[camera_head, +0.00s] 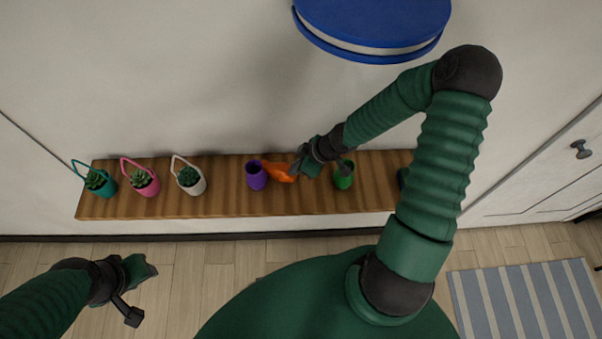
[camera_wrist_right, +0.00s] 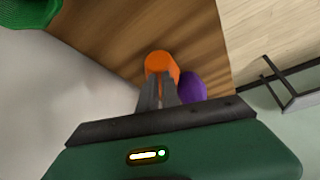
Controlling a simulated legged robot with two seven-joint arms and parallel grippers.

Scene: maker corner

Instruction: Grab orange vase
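The orange vase (camera_head: 278,172) is above the wooden shelf, beside the purple vase, and looks tilted in the head view. My right gripper (camera_head: 297,167) is at its right end. In the right wrist view, the two grey fingers (camera_wrist_right: 159,84) are close together with their tips against the orange vase (camera_wrist_right: 160,63); they look shut on it, though the exact contact is partly hidden. My left gripper (camera_head: 145,270) is at the lower left, away from the shelf, and its finger opening is not clear.
A green vase (camera_head: 343,175) is right of the gripper. White (camera_head: 190,182), pink (camera_head: 147,185) and teal (camera_head: 102,184) planters line the left of the shelf (camera_head: 222,203).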

